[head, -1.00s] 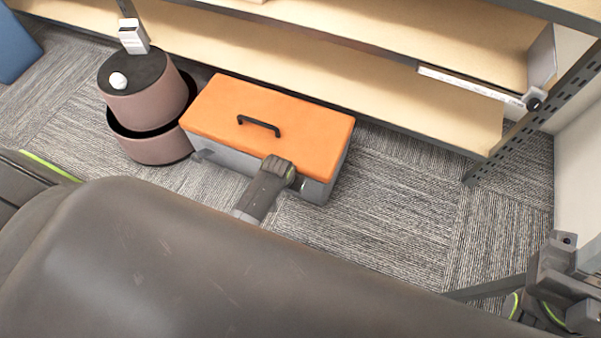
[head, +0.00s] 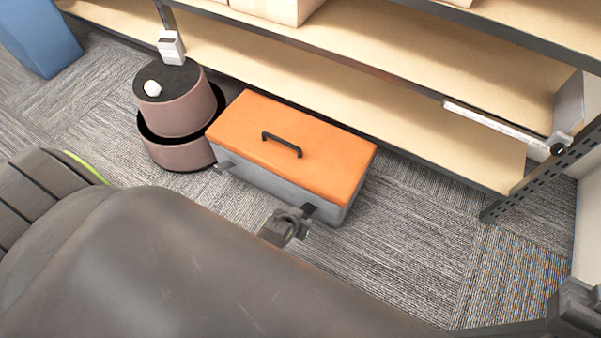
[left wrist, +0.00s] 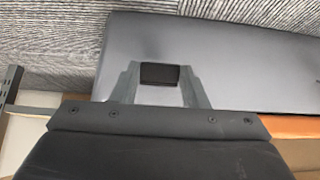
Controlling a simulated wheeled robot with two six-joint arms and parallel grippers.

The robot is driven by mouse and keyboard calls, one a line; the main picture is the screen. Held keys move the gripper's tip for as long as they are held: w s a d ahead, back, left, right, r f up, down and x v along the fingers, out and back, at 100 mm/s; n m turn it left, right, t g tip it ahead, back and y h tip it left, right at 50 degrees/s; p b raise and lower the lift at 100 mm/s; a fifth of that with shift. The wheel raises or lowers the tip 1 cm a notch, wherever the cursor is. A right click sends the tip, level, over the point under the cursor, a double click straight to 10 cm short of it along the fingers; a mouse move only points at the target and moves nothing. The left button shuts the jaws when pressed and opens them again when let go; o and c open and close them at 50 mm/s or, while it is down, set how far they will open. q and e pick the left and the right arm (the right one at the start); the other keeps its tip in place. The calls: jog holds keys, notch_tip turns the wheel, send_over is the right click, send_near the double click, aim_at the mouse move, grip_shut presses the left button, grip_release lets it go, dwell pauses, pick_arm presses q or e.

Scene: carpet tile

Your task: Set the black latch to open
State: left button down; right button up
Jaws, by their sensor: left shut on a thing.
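A grey box with an orange lid (head: 310,150) and a black handle (head: 282,144) stands on the carpet in the head view. Its front carries a black latch (head: 309,209) near the right end, partly hidden by my left gripper (head: 292,220). In the left wrist view, my left gripper (left wrist: 160,85) has its two fingers on either side of the black latch (left wrist: 160,76), shut on it against the grey wall. The latch's exact angle is hard to tell. The fingers of my right gripper are not seen.
A round mauve container (head: 180,105) with a dark top stands left of the box. A shelf unit with wooden boards (head: 420,120) runs behind it. A blue object (head: 42,35) is at the far left. Carpet right of the box is clear.

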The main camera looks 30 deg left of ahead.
pick_arm(q)
jog(key=shift+s+f, duration=0.4)
jog(key=shift+s, duration=0.1)
jog(key=c, duration=1.2)
grip_release()
jog(key=o, duration=0.4)
jog(key=shift+w, duration=0.15)
jog(key=shift+c, duration=0.2)
jog(key=shift+r, duration=0.15)
jog(key=shift+w+r, duration=0.1)
